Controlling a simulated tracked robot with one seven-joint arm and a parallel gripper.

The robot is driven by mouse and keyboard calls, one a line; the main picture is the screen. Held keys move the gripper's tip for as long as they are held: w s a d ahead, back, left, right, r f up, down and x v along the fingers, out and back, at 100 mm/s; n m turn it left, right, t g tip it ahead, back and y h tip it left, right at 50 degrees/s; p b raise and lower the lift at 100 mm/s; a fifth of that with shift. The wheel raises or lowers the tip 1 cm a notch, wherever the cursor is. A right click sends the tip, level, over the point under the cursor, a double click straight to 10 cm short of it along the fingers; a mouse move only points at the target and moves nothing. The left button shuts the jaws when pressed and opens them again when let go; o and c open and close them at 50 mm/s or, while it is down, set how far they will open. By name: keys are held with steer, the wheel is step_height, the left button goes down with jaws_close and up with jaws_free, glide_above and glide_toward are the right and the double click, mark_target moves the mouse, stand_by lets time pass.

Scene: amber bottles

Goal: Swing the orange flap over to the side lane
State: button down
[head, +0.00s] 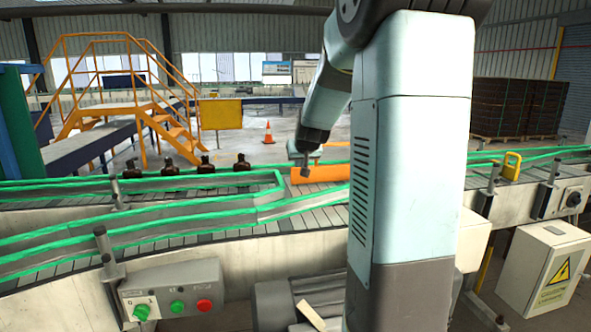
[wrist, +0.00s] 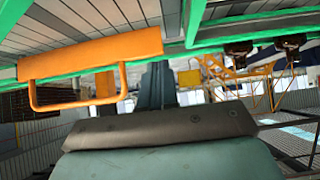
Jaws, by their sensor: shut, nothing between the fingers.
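The orange flap (head: 325,173) lies along the green-railed conveyor in the head view, partly hidden behind my arm. In the wrist view the flap (wrist: 92,55) is a long orange bar at upper left, with an orange loop handle (wrist: 75,100) on its edge. My gripper (head: 305,172) points down at the flap's left end in the head view. It is shut and empty; whether it touches the flap cannot be told. Several dark amber bottles (head: 205,166) stand in the lane left of the flap.
Green guide rails (head: 262,212) edge the lanes, and a side lane (head: 300,221) runs along the near side. A control box (head: 172,292) with buttons is on the near frame. A yellow handle (head: 511,165) stands right of my arm.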

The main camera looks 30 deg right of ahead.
steer(key=x, duration=1)
steer(key=shift+w+f, duration=0.1)
steer(key=shift+w+d, duration=0.15)
steer(key=shift+w, duration=0.4)
steer(key=shift+w+d, duration=0.15)
steer(key=shift+w, duration=0.45)
steer(key=shift+w+d, duration=0.25)
steer(key=shift+w, duration=0.45)
